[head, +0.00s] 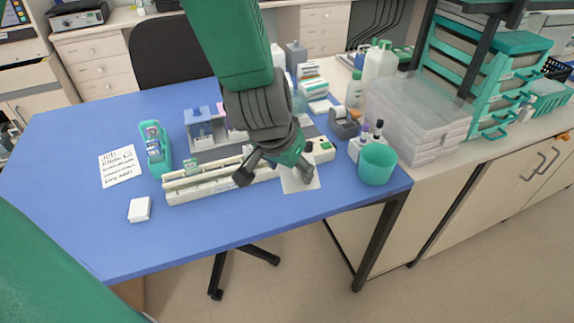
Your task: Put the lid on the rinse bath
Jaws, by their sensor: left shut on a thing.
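My left gripper (274,172) reaches down over the right half of the blue table. Its dark fingers are spread around a green piece (290,153), which it grips; most of it is hidden, and I cannot tell whether it is the lid. Left of the gripper, a grey tray (202,156) holds small clear and bluish containers (198,124), partly covered by my arm. I cannot tell for certain which container is the rinse bath. A white sheet (300,182) lies below the gripper. My right gripper is out of view.
A long cream rack (215,190) lies in front of the tray. A teal cup (378,164) stands at the right table edge, near dark-capped bottles (366,140). A green slide holder (155,150), a handwritten note (121,167) and a white box (140,209) are left. The front left is clear.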

